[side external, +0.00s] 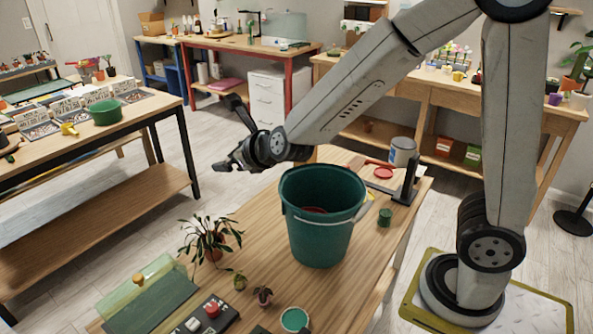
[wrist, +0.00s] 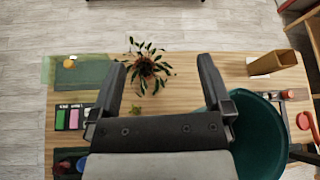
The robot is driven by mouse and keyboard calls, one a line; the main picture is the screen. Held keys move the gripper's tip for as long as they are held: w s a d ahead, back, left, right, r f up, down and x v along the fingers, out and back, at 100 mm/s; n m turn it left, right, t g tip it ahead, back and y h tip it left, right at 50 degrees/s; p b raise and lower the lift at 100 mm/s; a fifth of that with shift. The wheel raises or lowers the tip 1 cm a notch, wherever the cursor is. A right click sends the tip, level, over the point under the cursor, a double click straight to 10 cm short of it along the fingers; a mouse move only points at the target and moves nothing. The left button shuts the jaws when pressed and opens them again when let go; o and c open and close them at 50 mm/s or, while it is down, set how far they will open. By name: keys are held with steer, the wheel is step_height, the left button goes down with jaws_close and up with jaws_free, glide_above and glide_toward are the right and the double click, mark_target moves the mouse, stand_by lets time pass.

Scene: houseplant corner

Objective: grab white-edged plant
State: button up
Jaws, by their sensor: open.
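A leafy plant (side external: 207,238) with long drooping leaves stands in a terracotta pot on the wooden table, left of the green bucket. Its leaf edges are too small to make out clearly. In the wrist view the plant (wrist: 148,68) shows between my fingertips, nearer the left one, and the leaves hide most of its pot. My gripper (side external: 230,134) is open and empty, well above the table and apart from the plant. Both spread fingers of my gripper (wrist: 161,62) show in the wrist view.
The large green bucket (side external: 318,240) stands close to the plant. Two small plants (side external: 240,282) (side external: 263,296), a green translucent-lidded box (side external: 148,296) and a button panel (side external: 212,314) lie nearer the front.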

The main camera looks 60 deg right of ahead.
steer(key=a+r+t, duration=0.1)
steer(key=a+r, duration=0.1)
steer(key=a, duration=0.1)
glide_toward(220, 252)
steer(key=shift+d, duration=0.15)
steer(key=shift+w, duration=0.1)
steer(key=shift+x, duration=3.4)
steer(key=shift+f, duration=0.1)
steer(key=shift+x, duration=2.55)
steer(key=shift+a, duration=0.2)
steer(key=c, duration=1.2)
